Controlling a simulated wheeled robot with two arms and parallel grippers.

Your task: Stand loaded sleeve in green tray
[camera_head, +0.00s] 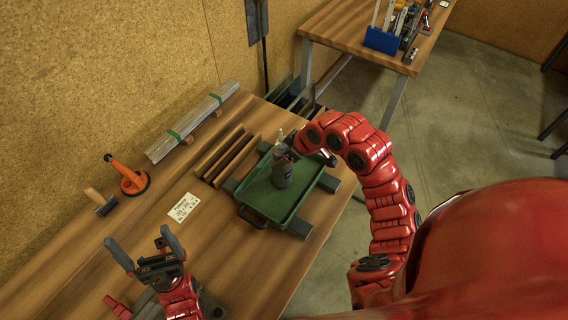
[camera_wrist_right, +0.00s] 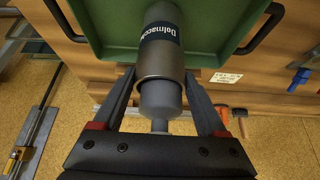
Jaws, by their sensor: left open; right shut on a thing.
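The green tray (camera_head: 258,190) lies on the wooden bench; its wall and dark handles also show in the right wrist view (camera_wrist_right: 95,22). The loaded sleeve (camera_head: 282,173), a grey cylinder with a pale nozzle on top, looks upright over the tray floor. In the right wrist view it is a metallic sleeve (camera_wrist_right: 160,62) around a grey tube with a dark label. My right gripper (camera_head: 292,152) is shut on it; its fingers show on both sides in the wrist view (camera_wrist_right: 160,90). I cannot tell whether its base touches the tray. My left gripper (camera_head: 146,250) is open and empty, left of the tray.
A suction lifter (camera_head: 130,178), a roller (camera_head: 101,202) and a white card (camera_head: 184,207) lie left of the tray. Wooden strips (camera_head: 228,155) and strapped glazing bars (camera_head: 190,122) lie behind. A second table (camera_head: 345,30) with a blue bin (camera_head: 382,41) stands back right.

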